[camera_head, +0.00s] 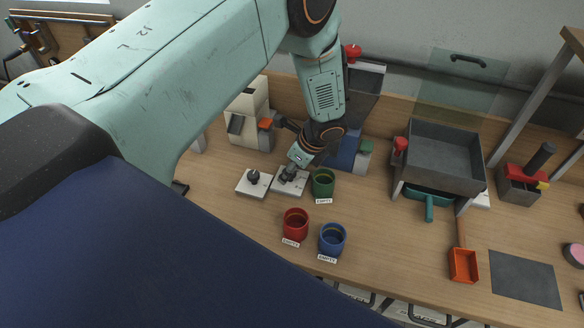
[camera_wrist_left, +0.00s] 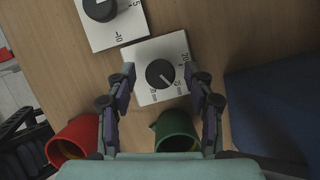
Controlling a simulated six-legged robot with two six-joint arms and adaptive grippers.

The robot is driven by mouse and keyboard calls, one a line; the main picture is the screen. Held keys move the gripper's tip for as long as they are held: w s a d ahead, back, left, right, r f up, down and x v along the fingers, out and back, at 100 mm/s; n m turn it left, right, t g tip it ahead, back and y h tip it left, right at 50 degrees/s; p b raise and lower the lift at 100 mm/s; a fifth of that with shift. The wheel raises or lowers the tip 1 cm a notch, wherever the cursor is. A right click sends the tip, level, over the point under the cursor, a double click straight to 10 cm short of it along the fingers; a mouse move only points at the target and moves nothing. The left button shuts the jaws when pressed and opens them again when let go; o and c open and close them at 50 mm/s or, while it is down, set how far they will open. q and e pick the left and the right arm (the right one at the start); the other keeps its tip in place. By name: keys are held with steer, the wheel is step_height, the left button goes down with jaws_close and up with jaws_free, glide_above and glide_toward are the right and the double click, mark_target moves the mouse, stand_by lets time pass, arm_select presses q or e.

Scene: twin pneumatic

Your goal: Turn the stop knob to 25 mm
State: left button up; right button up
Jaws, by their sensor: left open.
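A white dial plate (camera_head: 299,186) with a dark round knob stands on the bench, below my left gripper (camera_head: 290,172). In the left wrist view this plate (camera_wrist_left: 141,61) has small printed numbers and marks around the knob (camera_wrist_left: 160,73). The knob's pale pointer line slants toward the lower right; the exact reading is too small to tell. My left gripper (camera_wrist_left: 160,82) is open, its two fingers to either side of the knob, with visible gaps. A second white plate (camera_head: 243,187) with a black knob (camera_wrist_left: 99,8) lies to its left. My right gripper is not in view.
A green cup (camera_head: 323,183) stands right beside the dial plate. A red cup (camera_head: 295,224) and a blue cup (camera_head: 332,239) stand nearer the front. A beige machine (camera_head: 248,122) stands behind. A grey hopper (camera_head: 442,155) is at the right.

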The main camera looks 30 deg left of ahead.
arm_select(q)
steer(key=v, duration=1.2)
stand_by(0.3)
